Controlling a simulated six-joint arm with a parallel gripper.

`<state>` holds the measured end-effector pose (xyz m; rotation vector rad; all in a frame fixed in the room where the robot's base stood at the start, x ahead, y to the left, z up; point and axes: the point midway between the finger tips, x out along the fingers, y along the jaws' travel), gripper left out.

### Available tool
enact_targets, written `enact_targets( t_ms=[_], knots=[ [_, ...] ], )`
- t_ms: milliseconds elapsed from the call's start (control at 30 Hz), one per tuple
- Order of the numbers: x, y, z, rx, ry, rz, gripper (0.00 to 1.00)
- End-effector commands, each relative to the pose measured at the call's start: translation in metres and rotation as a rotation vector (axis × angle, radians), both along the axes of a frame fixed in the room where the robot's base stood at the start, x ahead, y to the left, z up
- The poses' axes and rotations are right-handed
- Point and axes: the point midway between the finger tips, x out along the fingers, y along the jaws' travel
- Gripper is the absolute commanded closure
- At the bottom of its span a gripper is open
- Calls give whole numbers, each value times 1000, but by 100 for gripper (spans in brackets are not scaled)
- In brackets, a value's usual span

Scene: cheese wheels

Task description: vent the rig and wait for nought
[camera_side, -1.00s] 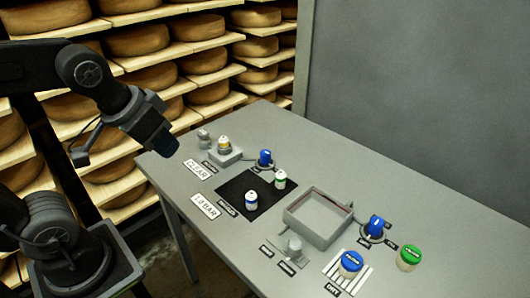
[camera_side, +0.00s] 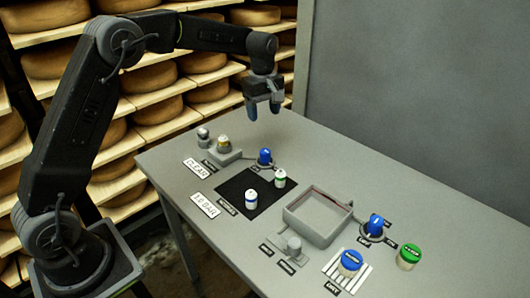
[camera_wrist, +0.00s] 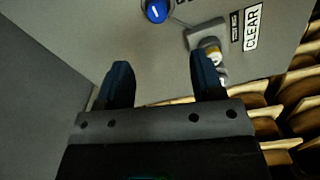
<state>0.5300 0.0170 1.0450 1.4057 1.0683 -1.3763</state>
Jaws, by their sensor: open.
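My gripper (camera_side: 264,110) is open and empty, pointing down above the far part of the table; its two dark fingers (camera_wrist: 161,78) stand apart in the wrist view. A blue knob (camera_side: 265,157) with a white mark sits on the table below and in front of it; it also shows at the wrist view's top edge (camera_wrist: 157,10). A second blue knob (camera_side: 375,225) stands right of the tray. A pressure sign (camera_side: 205,205) seems to read 1.0 BAR. Another sign (camera_side: 197,168) reads CLEAR. The small labels by the knobs are too small to read.
A grey block (camera_side: 229,158) holds a yellow-banded vial (camera_side: 223,144). Two vials stand on a black mat (camera_side: 235,187). An empty grey tray (camera_side: 318,215), a grey knob (camera_side: 293,247), a blue-lidded jar (camera_side: 350,263) and a green-lidded jar (camera_side: 408,256) stand nearer. A wall bounds the right.

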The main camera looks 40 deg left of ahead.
Motion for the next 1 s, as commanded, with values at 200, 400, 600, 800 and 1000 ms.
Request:
enact_targets(
  t_ms=[200,400,600,800,1000],
  knots=[
    [10,5,-19,-4,21,60,39],
    [9,4,-46,-4,24,59,39],
    [9,4,-88,-4,23,58,39],
    [9,4,-125,-4,22,57,39],
    [10,4,-147,-4,20,57,39]
  ],
)
